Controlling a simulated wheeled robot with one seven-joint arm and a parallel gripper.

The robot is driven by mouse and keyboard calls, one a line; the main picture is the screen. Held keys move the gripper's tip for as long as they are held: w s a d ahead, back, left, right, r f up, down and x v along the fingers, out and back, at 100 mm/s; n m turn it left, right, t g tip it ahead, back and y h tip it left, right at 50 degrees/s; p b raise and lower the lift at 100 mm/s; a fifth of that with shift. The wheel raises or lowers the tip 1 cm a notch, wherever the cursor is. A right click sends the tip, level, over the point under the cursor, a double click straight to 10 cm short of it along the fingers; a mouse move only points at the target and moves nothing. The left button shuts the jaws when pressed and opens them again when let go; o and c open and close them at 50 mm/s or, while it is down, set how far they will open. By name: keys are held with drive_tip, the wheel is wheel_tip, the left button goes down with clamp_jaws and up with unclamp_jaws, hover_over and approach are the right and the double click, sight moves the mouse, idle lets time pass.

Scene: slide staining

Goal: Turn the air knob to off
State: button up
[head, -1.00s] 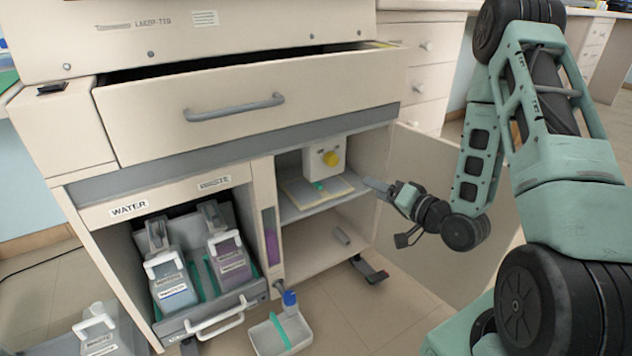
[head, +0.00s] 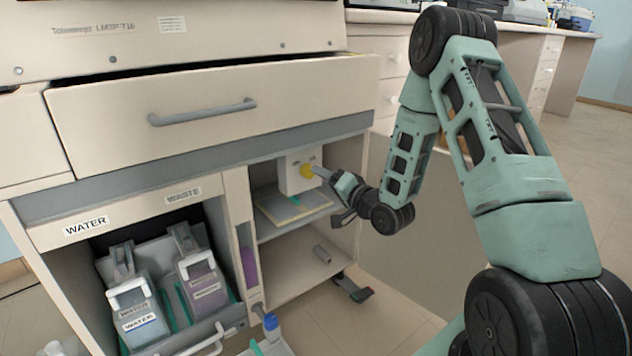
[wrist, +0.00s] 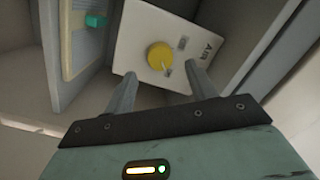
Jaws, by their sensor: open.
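The yellow air knob (head: 306,171) sits on the front of a white box (head: 292,180) inside the right cabinet compartment. In the wrist view the yellow knob (wrist: 159,56) has a pale pointer mark toward its lower right, and the white panel (wrist: 140,30) carries the label AIR. My gripper (head: 325,175) reaches into the compartment from the right, close to the knob. In the wrist view my gripper (wrist: 160,80) is open, its fingers apart below and to either side of the knob. The knob is not between the tips; contact is not visible.
A shelf with a yellowish tray (head: 290,207) lies below the box. The open cabinet door (head: 420,230) stands to the right. A drawer (head: 215,110) juts out above. Water (head: 135,315) and waste (head: 203,285) bottles stand in the left compartment. A teal piece (wrist: 95,21) shows near the panel.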

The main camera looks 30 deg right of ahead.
sight(308, 171)
drive_tip(key=shift+w+a+b, duration=0.15)
drive_tip(key=shift+w+b, duration=0.1)
drive_tip(key=shift+w, duration=0.7)
drive_tip(key=shift+w+a+b, duration=0.1)
drive_tip(key=shift+w+b, duration=0.1)
drive_tip(key=shift+w, duration=0.75)
drive_tip(key=c, duration=1)
